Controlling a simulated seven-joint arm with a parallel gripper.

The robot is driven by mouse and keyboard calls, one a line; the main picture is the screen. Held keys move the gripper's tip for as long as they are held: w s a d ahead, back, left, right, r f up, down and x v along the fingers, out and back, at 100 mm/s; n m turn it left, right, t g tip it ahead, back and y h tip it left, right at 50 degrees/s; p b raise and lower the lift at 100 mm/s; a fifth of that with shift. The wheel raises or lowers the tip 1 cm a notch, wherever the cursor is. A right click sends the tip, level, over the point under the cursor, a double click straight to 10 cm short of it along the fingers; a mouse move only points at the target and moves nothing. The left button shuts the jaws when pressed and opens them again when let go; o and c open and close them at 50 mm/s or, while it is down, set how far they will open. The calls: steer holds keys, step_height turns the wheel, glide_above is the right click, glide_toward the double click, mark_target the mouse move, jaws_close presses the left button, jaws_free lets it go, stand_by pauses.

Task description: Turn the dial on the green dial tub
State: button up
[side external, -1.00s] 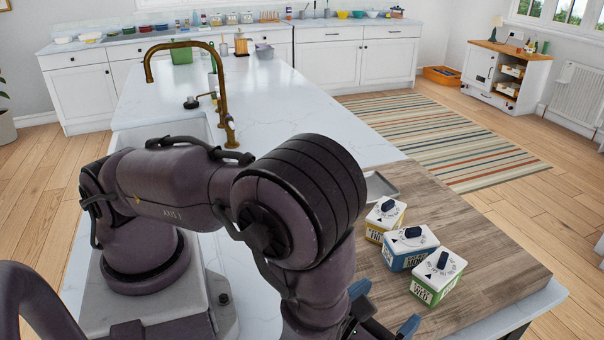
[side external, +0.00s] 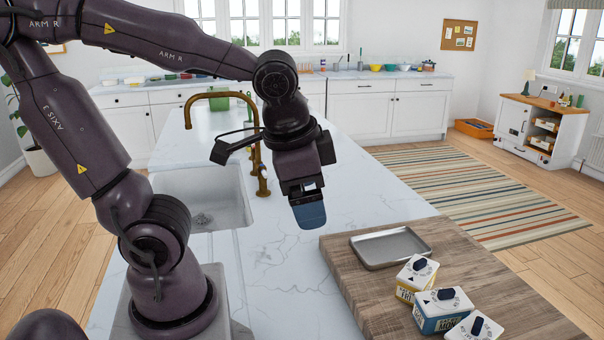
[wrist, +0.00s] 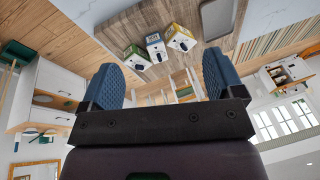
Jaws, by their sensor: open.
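The green dial tub, white-topped with a dark dial, is the nearest of three tubs; its lid (side external: 474,328) shows at the bottom edge of the side view, where the rest is cut off. In the wrist view the green tub (wrist: 137,57) is the leftmost of the row. My gripper (side external: 309,214) hangs above the white counter, left of the wooden board and well away from the tubs. In the wrist view its two blue fingers are wide apart with nothing between them (wrist: 160,82).
A blue dial tub (side external: 442,309) and a yellow dial tub (side external: 416,277) stand in a row beside the green one on the wooden board (side external: 360,302). A metal tray (side external: 390,247) lies behind them. A sink (side external: 205,200) and brass tap (side external: 262,180) are to the left.

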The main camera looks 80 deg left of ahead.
steer(key=r+t, duration=0.1)
steer(key=r+n+h, duration=0.1)
steer(key=s+r+n+t, duration=0.1)
steer(key=shift+d+t+h, duration=0.3)
steer(key=shift+d, duration=0.15)
steer(key=c, duration=0.9)
steer(key=n+g, duration=0.6)
steer(key=n, duration=0.2)
glide_toward(478, 324)
step_height(478, 324, down, 9)
steer(key=shift+s+f, duration=0.1)
